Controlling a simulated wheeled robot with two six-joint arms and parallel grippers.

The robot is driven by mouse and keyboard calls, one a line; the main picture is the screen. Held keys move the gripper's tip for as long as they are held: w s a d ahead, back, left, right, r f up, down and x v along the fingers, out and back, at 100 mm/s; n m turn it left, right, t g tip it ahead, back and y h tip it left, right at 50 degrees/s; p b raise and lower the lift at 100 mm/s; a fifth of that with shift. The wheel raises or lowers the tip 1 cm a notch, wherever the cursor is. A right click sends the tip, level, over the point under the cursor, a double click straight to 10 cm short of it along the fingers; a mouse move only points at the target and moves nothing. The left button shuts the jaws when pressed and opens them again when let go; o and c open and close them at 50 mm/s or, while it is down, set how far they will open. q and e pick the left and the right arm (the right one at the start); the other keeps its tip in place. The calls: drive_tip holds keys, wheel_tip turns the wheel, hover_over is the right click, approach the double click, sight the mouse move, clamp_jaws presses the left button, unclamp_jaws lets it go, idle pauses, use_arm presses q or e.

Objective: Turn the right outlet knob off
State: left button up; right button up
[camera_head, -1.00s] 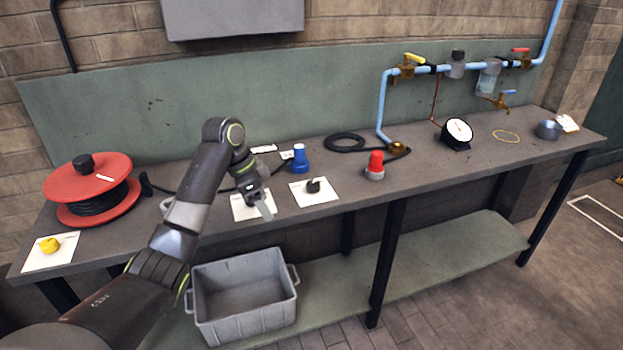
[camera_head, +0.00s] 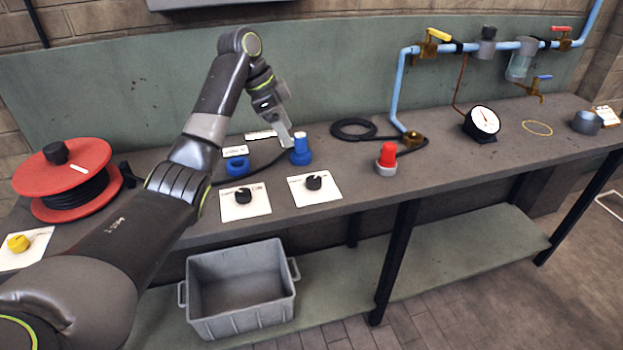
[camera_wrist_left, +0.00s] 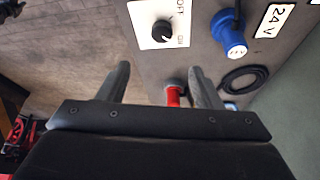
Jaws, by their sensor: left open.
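The right outlet knob (camera_head: 314,183) is a small black knob on a white plate near the table's front edge. In the left wrist view the same knob (camera_wrist_left: 162,31) shows on its plate beside OFF and ON lettering; which mark it points at is unclear. The left knob (camera_head: 243,196) sits on a similar plate to its left. My left gripper (camera_head: 288,137) is open and empty, raised above the table beyond the plates. It is close to the blue plug in the picture and touches neither knob. Its fingers (camera_wrist_left: 160,82) are spread. My right gripper is out of view.
A red-topped fitting (camera_head: 386,158) stands to the right. A cable reel (camera_head: 65,180) is at left. A grey crate (camera_head: 241,319) sits below the table.

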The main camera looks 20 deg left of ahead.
use_arm(q)
wheel_tip(320, 180, down, 3)
drive_tip(key=b, duration=0.6)
approach(313, 179)
drive_tip(key=x, duration=0.7)
drive_tip(key=shift+d+f, duration=0.1)
drive_tip(key=shift+f, duration=0.2)
drive_tip(key=shift+w+d+f, duration=0.15)
drive_tip(key=shift+d+f, duration=0.05)
drive_tip(key=shift+f, duration=0.35)
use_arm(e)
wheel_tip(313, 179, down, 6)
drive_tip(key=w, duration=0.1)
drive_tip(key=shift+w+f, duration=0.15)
